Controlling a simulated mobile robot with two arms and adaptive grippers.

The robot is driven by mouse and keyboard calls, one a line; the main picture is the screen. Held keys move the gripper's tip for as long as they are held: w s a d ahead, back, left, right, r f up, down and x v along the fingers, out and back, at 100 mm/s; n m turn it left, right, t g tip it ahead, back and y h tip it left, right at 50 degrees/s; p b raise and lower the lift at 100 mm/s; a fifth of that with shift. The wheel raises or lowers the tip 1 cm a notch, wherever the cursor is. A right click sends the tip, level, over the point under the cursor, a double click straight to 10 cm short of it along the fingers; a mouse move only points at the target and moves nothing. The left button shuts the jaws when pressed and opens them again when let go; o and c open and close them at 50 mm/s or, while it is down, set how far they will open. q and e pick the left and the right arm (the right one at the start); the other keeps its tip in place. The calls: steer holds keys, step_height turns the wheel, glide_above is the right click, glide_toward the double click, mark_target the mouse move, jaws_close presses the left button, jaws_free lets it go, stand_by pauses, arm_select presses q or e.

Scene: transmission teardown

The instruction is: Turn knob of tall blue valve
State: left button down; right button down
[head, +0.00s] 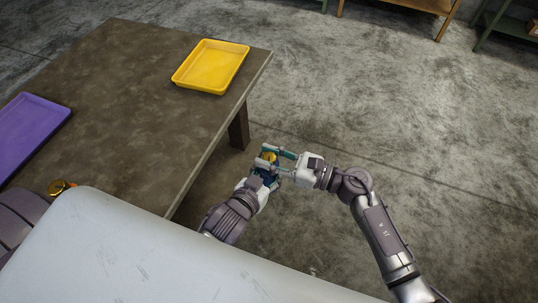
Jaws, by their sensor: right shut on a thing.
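The tall blue valve (266,177) is held in the air off the table's right edge, between my two grippers. Its dark blue body is small in the head view and partly covered by fingers. A yellow knob (269,156) shows at its upper end. My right gripper (270,159) comes in from the right and is shut on the knob, with a teal finger on either side. My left gripper (262,181) reaches up from below and is shut on the valve's body; its fingertips are mostly hidden.
A brown table (130,90) fills the left, with a yellow tray (211,67) near its far right corner and a purple tray (28,130) at the left. A small gold and orange part (60,187) lies near the front. Open concrete floor lies at right; shelves stand far back.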

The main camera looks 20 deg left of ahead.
steer(key=n+g, duration=0.2)
steer(key=g, duration=0.1)
steer(key=n+g+h, duration=0.1)
steer(key=n+g, duration=0.1)
steer(key=g, duration=0.2)
steer(key=shift+w+n, duration=0.15)
steer(key=shift+n, duration=0.25)
steer(key=shift+n+g+h, duration=1)
steer(key=shift+n+g, duration=0.1)
steer(key=shift+g, duration=0.5)
steer(key=shift+d+g, duration=0.1)
steer(key=shift+g, duration=0.3)
steer(key=c, duration=0.8)
jaws_free()
steer(key=shift+o, duration=0.2)
steer(key=v, duration=0.7)
steer(key=shift+w+d+r, duration=0.1)
steer(key=shift+d, duration=0.05)
